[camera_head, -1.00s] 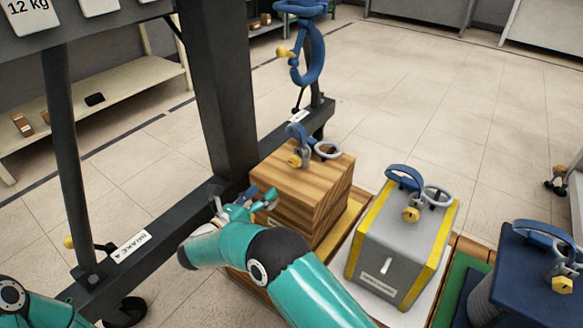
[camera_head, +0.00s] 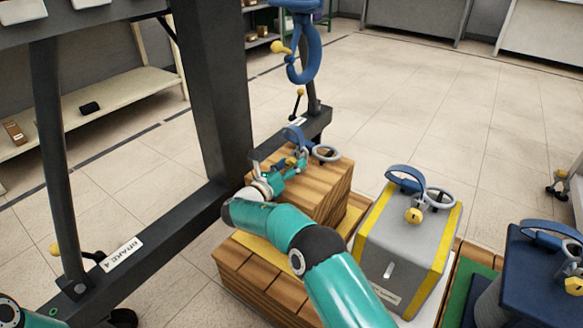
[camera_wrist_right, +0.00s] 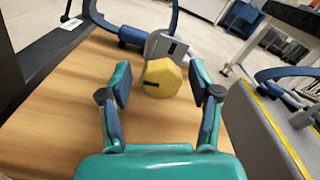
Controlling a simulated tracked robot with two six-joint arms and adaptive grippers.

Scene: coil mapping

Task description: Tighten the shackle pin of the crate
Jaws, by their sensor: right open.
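The wooden crate (camera_head: 322,200) stands on a pallet, with a blue shackle (camera_head: 292,137) and a grey ring (camera_head: 326,153) on its top. The yellow shackle pin (camera_wrist_right: 162,78) shows in the right wrist view, ahead of and between the open fingers, with a dark mark on its face. My right gripper (camera_wrist_right: 160,82) is open, low over the crate top, and does not hold the pin. In the head view the right gripper (camera_head: 292,168) partly hides the pin. Only a bit of my left arm shows at the lower left edge; its gripper is not visible.
A grey block with yellow edges (camera_head: 398,245) and a dark blue load (camera_head: 535,270), each with a shackle, stand to the right. A blue hook (camera_head: 305,55) hangs above and behind the crate. A dark frame post (camera_head: 215,100) stands left of the crate.

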